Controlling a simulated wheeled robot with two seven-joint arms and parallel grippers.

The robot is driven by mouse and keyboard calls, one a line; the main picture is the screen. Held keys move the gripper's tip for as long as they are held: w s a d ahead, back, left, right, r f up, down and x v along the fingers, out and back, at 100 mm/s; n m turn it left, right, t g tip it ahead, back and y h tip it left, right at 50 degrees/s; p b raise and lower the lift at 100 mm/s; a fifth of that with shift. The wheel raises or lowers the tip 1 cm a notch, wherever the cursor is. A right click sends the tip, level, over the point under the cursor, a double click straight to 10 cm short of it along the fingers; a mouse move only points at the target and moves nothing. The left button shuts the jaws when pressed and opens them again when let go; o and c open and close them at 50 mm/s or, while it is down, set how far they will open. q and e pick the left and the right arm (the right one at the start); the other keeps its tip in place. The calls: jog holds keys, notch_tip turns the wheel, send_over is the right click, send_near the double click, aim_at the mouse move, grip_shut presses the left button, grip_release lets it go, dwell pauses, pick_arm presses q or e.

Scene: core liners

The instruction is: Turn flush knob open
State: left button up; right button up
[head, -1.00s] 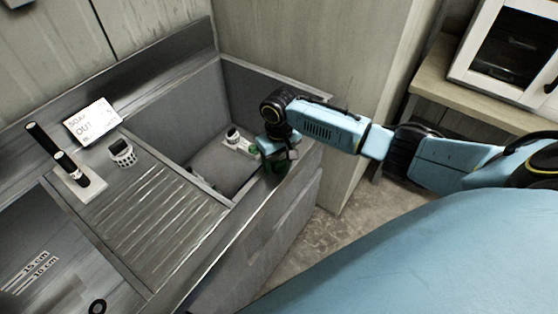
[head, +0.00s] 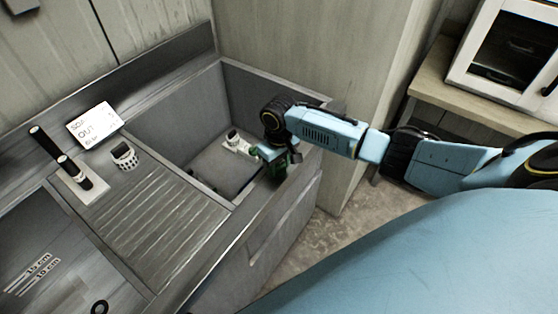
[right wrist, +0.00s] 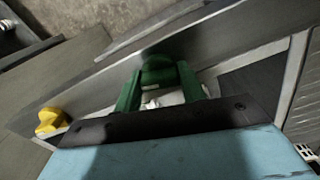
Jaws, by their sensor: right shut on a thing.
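My right gripper (head: 279,164) is at the near right rim of the sunken grey basin (head: 270,88), pointing down. In the right wrist view, its two green fingers (right wrist: 161,92) are closed around a rounded green knob (right wrist: 158,72) with a white part (right wrist: 166,99) below it. I take this to be the flush knob; in the head view the hand hides it, and its turn angle cannot be read. A yellow knob (right wrist: 50,121) stands apart to the left in the right wrist view. My left gripper is not in view.
A wall panel stands close behind the basin.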

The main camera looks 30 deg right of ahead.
aim_at(279, 164)
jog(key=shift+r+n+p, duration=0.15)
jog(key=shift+n+p, duration=0.35)
jog(key=shift+n, duration=0.9)
jog(key=o, duration=1)
notch_tip(279, 164, up, 13)
jog(key=shift+r+p, duration=0.1)
jog(key=shift+p, duration=0.25)
